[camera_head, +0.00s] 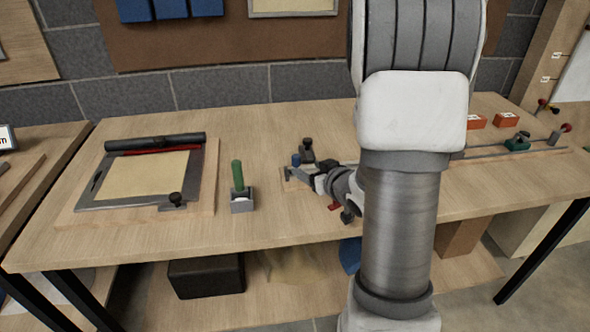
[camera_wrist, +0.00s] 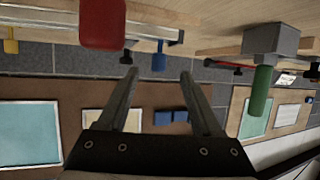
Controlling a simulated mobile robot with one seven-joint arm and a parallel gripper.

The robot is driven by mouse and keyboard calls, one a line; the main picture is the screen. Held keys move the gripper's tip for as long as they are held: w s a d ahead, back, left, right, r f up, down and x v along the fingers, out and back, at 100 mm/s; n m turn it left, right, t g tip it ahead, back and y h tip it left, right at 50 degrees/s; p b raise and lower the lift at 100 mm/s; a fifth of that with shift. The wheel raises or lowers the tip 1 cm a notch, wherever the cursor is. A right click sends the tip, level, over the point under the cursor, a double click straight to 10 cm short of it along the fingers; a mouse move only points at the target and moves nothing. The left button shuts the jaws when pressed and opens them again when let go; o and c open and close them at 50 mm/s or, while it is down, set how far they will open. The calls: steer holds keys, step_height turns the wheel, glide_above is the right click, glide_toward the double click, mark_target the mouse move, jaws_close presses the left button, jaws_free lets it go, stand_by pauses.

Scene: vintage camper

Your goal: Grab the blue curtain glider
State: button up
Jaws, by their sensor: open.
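The two fingers are apart and nothing is held. In the head view a small blue piece (camera_head: 296,160), probably the same glider, shows at the left end of my gripper (camera_head: 306,171), low over the middle of the table. My arm hides much of the rail there. I cannot tell how far the fingertips are from the glider.
A red piece (camera_wrist: 102,24) is close to the left finger in the wrist view. A green-handled block (camera_head: 240,190) stands left of my gripper on the table (camera_head: 260,230). A framed board (camera_head: 140,180) lies farther left. Orange blocks (camera_head: 506,119) are at the back right.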

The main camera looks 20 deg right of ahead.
mark_target(298, 164)
steer(key=x, duration=0.6)
steer(key=shift+w+f+b, duration=0.2)
steer(key=shift+w+b, duration=0.1)
steer(key=x, duration=0.4)
steer(key=shift+f+b, duration=0.25)
steer(key=shift+b, duration=0.1)
steer(key=shift+w+f, duration=0.15)
steer(key=shift+w, duration=0.4)
jaws_close()
